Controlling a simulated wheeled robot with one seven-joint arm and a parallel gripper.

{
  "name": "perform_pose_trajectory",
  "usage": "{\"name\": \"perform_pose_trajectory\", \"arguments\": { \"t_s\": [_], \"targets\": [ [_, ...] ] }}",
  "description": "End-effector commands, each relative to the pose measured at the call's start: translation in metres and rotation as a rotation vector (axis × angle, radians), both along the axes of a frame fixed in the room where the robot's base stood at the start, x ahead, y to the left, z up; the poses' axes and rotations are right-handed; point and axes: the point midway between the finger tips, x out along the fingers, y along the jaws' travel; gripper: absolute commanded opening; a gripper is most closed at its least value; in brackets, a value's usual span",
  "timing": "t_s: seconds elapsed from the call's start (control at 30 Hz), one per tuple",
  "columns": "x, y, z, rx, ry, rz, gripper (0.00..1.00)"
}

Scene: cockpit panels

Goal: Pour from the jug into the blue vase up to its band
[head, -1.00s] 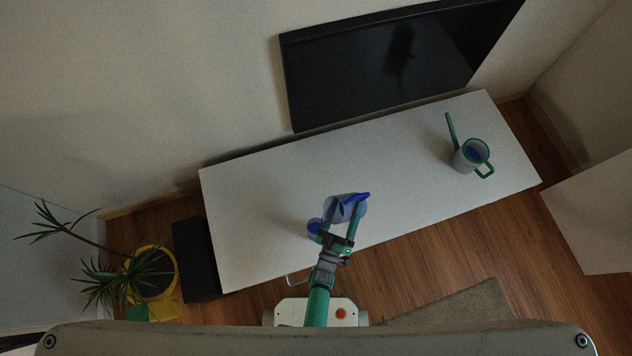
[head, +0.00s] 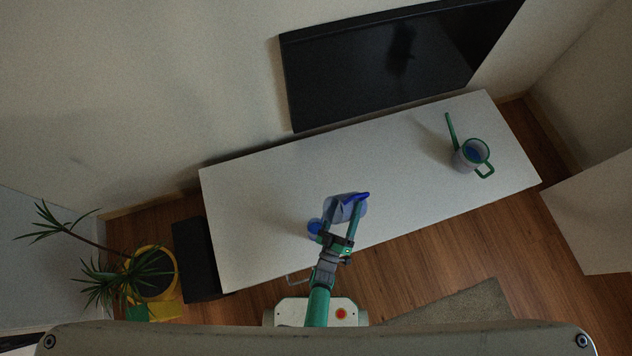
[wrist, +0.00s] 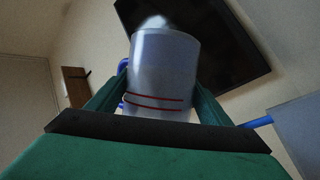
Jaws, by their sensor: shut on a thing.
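My gripper (head: 343,222) is shut around a pale grey-blue vessel with blue parts, which I take to be the jug (head: 344,208). In the wrist view the same pale cylinder (wrist: 162,75) sits between my fingers, with two thin red lines around its lower part. Blue pieces show at its left and right there. In the head view a blue spout-like piece points right. A small round blue shape (head: 315,229) lies just left of my gripper; I cannot tell whether it is the blue vase or a handle. The liquid level in the held vessel is hidden.
A grey can with green spout and handle (head: 466,158), holding blue liquid, stands at the right end of the white table (head: 260,215). A black screen (head: 395,65) is behind. A potted plant (head: 150,270) stands at left. The table between can and gripper is clear.

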Motion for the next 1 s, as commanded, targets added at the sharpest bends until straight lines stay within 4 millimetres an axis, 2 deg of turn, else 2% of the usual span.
{"name": "perform_pose_trajectory", "arguments": {
  "t_s": [1.0],
  "targets": [
    [0.0005, 0.0005, 0.0002, -0.035, -0.016, 0.0, 0.34]
  ]
}}
